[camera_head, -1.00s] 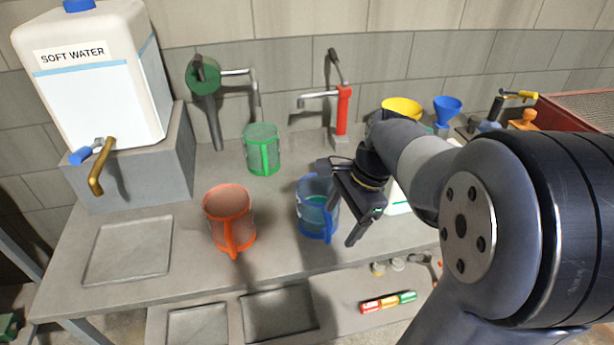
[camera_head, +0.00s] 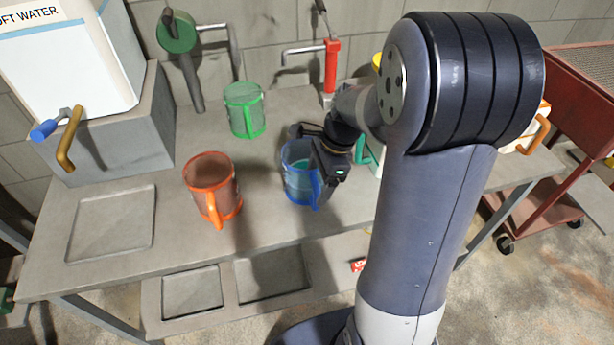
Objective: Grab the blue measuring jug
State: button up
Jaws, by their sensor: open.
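The blue measuring jug (camera_head: 297,180) stands upright on the grey bench, right of the orange jug, with its handle towards the front. Liquid that looks teal shows inside it. My gripper (camera_head: 316,178) is open at the jug's right side, with its dark fingers beside and partly in front of the jug. The far finger is partly hidden, so I cannot tell whether it touches the jug or exactly how the fingers sit around the wall or handle.
An orange jug (camera_head: 211,184) and a green jug (camera_head: 244,109) stand to the left. A red hand pump (camera_head: 330,66) and a green pump (camera_head: 176,33) stand behind. A white water container (camera_head: 70,62) sits on a grey block (camera_head: 112,137). A red cart (camera_head: 575,92) is at right.

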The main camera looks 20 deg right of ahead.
jog(key=shift+x, duration=1.2)
jog(key=c, duration=1.5)
jog(key=shift+r, duration=0.1)
jog(key=shift+c, duration=0.2)
jog(key=shift+r, duration=0.1)
